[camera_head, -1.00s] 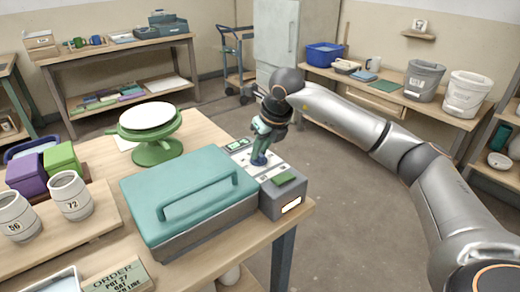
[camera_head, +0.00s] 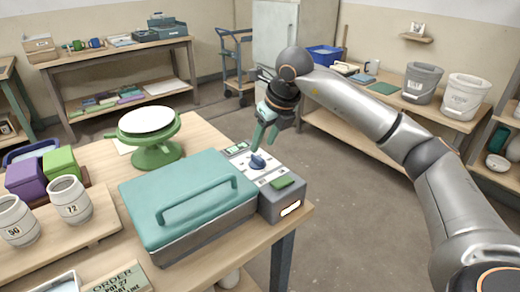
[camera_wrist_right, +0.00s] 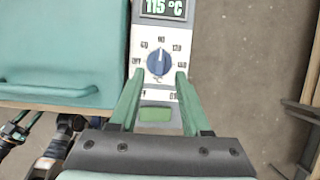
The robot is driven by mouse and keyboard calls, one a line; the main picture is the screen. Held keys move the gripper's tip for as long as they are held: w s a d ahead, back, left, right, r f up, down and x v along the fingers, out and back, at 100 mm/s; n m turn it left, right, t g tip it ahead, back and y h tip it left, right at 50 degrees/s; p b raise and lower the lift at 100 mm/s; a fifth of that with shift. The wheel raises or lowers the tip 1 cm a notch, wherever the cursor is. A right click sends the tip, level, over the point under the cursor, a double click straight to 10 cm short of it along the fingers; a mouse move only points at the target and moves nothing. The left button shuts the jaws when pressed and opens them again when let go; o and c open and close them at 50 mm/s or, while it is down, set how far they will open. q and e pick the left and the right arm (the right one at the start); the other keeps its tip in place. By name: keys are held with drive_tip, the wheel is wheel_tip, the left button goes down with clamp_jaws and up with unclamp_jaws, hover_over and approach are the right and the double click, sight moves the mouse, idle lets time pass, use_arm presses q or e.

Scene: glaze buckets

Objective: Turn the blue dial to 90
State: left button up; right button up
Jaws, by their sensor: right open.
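The blue dial (camera_head: 258,161) sits on the light panel of a grey control box beside the teal lid. In the right wrist view the dial (camera_wrist_right: 160,62) has its light pointer mark facing up, toward the label that reads 90. The display (camera_wrist_right: 163,7) above it reads 115 °C. My right gripper (camera_head: 266,137) is open and empty, raised just above the dial and apart from it. In the wrist view its green fingers (camera_wrist_right: 156,85) spread to either side below the dial. My left gripper is not in view.
The teal lidded box (camera_head: 190,205) with a handle stands left of the panel. A green button (camera_head: 282,182) is at the panel's near end. A green turntable with a white top (camera_head: 148,120) stands behind the box. White jars (camera_head: 70,200) stand at left.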

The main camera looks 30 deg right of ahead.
drive_tip(key=v, duration=0.7)
drive_tip(key=shift+p, duration=0.3)
